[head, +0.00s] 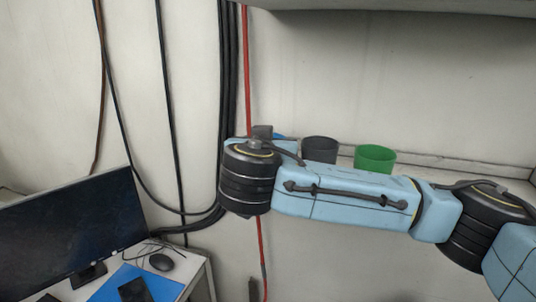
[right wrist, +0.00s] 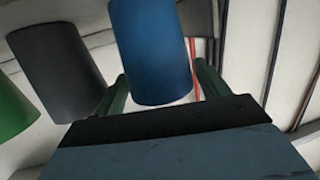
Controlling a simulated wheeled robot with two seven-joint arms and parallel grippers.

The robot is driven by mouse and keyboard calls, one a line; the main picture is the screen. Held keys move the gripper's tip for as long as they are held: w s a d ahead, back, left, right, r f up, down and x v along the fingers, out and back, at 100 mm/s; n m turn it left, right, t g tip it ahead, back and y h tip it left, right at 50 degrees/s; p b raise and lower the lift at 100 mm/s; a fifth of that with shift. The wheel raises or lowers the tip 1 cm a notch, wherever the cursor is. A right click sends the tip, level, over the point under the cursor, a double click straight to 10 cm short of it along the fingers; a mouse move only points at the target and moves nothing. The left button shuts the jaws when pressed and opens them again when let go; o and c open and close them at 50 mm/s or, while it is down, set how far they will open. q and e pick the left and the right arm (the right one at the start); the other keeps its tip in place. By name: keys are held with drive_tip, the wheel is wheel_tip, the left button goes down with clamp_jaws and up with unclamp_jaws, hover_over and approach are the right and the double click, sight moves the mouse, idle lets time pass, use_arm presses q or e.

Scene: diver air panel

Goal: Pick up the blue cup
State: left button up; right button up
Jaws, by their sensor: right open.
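The blue cup (right wrist: 150,50) is large in the right wrist view, tilted in the picture. My right gripper (right wrist: 163,84) is open, with one green finger on each side of the cup's lower part; I cannot tell whether either touches it. In the head view only a sliver of the blue cup (head: 279,136) shows behind my right arm. The right gripper's fingers are hidden there by the arm. My left gripper is in neither view.
A dark grey cup (right wrist: 57,65) and a green cup (right wrist: 12,112) stand beside the blue cup. The dark cup (head: 320,148) and green cup (head: 375,158) are on a ledge along the wall. Black cables and a red pipe (head: 246,70) run down the wall. A monitor (head: 75,235) stands lower left.

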drive_tip(key=shift+w+f, duration=0.1)
drive_tip(key=shift+w, duration=0.3)
drive_tip(key=shift+c, duration=0.4)
drive_tip(key=c, duration=0.6)
